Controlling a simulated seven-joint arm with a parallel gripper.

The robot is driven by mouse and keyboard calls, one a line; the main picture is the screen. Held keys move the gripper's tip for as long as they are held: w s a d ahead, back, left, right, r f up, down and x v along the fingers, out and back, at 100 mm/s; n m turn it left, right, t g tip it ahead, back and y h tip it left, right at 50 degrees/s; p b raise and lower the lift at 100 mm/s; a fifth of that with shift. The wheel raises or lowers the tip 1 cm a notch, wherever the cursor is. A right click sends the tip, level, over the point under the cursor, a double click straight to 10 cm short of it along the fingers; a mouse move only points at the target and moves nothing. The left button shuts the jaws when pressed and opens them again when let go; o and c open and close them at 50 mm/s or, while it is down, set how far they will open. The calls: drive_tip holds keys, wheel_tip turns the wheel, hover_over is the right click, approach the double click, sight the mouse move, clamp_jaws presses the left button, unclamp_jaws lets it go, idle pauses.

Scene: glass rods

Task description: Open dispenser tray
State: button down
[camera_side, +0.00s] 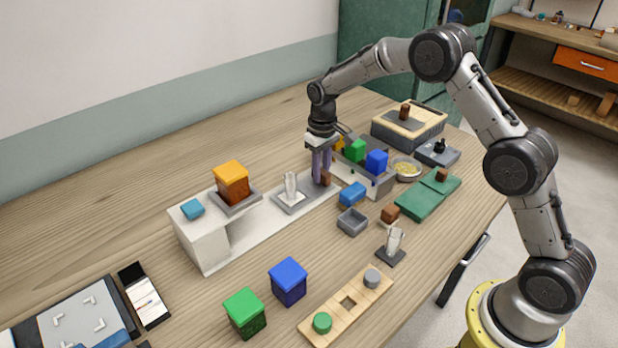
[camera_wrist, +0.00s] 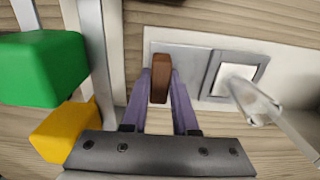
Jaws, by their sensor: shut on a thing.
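My gripper (camera_side: 321,180) points down over the white base strip, right of the square grey tray. Its purple fingers are shut on a brown handle (camera_side: 326,178). In the wrist view the brown handle (camera_wrist: 161,75) stands upright between the fingertips, on a flat grey plate (camera_wrist: 195,60). The square grey tray (camera_side: 280,202) holds an upright clear glass (camera_side: 291,186); both also show at the right of the wrist view, the glass (camera_wrist: 260,102) over the tray's frame (camera_wrist: 213,70). The white dispenser (camera_side: 196,235) stands at the strip's left end. I cannot tell which part is the dispenser tray.
An orange-topped block (camera_side: 232,183) and a blue block (camera_side: 193,208) sit on the dispenser. A rack with green (camera_side: 355,151), yellow and blue (camera_side: 377,161) blocks stands close right of my gripper. A small grey bin (camera_side: 352,222) lies in front.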

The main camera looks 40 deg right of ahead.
drive_tip(key=shift+w+r, duration=0.1)
drive_tip(key=c, duration=0.7)
unclamp_jaws()
wheel_tip(320, 180, up, 14)
drive_tip(key=shift+f, duration=0.1)
